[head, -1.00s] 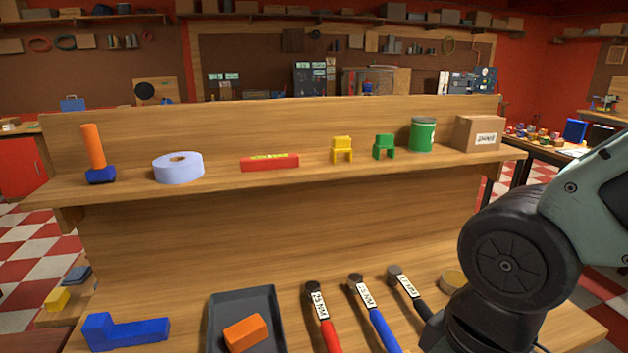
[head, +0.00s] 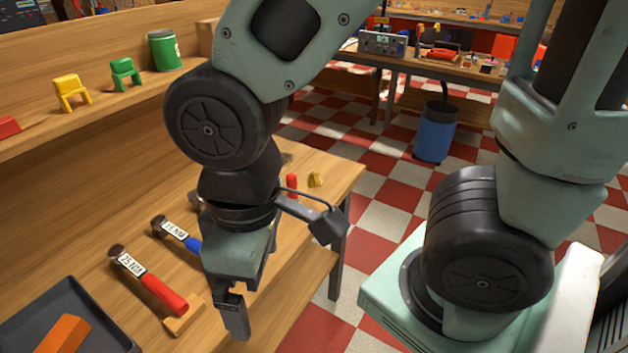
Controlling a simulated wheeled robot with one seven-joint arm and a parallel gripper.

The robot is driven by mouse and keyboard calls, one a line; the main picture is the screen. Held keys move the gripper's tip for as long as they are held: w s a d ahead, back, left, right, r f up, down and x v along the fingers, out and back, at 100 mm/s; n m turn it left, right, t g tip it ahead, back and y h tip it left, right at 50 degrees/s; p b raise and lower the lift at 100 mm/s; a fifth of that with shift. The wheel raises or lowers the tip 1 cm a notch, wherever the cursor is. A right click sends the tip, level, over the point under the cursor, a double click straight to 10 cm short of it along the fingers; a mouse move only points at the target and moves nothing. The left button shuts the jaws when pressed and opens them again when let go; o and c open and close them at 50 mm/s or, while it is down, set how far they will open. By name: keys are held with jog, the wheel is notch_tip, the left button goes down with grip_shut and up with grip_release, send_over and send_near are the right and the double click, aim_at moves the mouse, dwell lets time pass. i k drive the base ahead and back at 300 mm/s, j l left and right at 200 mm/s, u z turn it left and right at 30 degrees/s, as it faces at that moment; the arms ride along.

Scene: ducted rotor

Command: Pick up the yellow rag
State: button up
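A small crumpled yellow piece, which looks like the yellow rag (head: 315,180), lies near the right end of the workbench (head: 290,228) in the head view. It is beside a red-handled item (head: 292,183). My gripper (head: 234,316) points down over the front part of the bench, nearer to me than the rag and to its left. The gripper is apart from the rag. Its fingers are seen from the side and overlap, so their opening is unclear. I see nothing held in it.
Torque wrenches with red (head: 165,292) and blue (head: 190,243) handles lie left of my gripper. A dark tray (head: 30,310) holds an orange block (head: 65,335). Yellow (head: 72,92) and green (head: 126,74) stands and a green can (head: 163,50) are on the shelf. A blue bin (head: 436,132) stands on the floor.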

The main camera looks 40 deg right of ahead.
aim_at(314, 181)
jog(key=i+l, duration=0.1)
jog(key=l, duration=0.3)
jog(key=i+l, duration=0.1)
jog(key=l, duration=0.25)
jog(key=i+l+z, duration=0.1)
jog(key=l, duration=0.3)
jog(key=i+l, duration=0.15)
jog(key=l, duration=0.25)
